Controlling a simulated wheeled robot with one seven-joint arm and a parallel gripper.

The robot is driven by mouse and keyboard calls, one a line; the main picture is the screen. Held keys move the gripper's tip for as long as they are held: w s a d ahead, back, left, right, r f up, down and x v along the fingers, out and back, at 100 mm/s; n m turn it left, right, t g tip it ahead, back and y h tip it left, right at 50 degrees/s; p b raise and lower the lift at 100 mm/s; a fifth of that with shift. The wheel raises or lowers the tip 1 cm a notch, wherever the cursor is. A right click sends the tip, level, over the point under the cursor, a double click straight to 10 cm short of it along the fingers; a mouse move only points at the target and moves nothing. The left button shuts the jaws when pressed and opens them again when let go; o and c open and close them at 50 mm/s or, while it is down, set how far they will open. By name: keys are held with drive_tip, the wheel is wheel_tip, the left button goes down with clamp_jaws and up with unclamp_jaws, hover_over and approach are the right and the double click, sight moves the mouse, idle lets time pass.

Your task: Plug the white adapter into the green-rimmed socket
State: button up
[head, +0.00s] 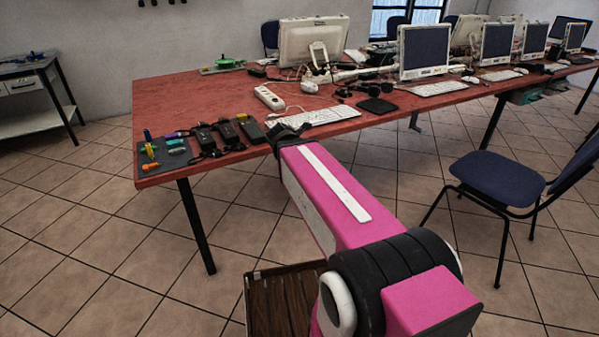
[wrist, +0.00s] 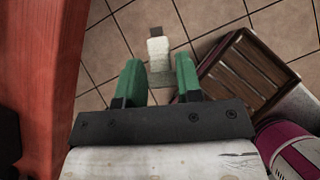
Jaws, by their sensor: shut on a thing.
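In the wrist view my gripper (wrist: 159,75) has two green fingers shut on the white adapter (wrist: 158,52). The adapter sticks out past the fingertips, with a dark tip at its far end, and hangs over the tiled floor beside the table edge. In the head view my pink arm reaches to the table's front edge and hides the gripper and adapter. A white power strip (head: 268,97) lies on the table behind the arm's end. I cannot make out a green rim on it.
The red table (head: 200,98) holds several black adapters (head: 228,133), a dark mat (head: 160,163) with small coloured items, a keyboard (head: 318,117), cables and monitors. A wooden crate (head: 283,303) stands on the floor; it also shows in the wrist view (wrist: 250,70). A blue chair (head: 497,178) stands right.

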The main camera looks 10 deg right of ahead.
drive_tip(key=w+r+n+t+y, duration=0.1)
drive_tip(key=w+r+n+y, duration=0.15)
drive_tip(key=r, duration=1.05)
drive_tip(key=w+r+n+t+y, duration=0.1)
drive_tip(key=w+r+n, duration=0.15)
drive_tip(key=r, duration=1.05)
drive_tip(key=w+a+f+m+g+y, duration=0.7)
drive_tip(key=a+f+m+g+y, duration=0.2)
drive_tip(key=y, duration=0.3)
drive_tip(key=shift+w+a+f+m+g, duration=0.15)
drive_tip(key=shift+a+m+g, duration=0.45)
drive_tip(key=shift+a+m, duration=0.25)
drive_tip(key=shift+f, duration=2.35)
drive_tip(key=shift+f, duration=1.05)
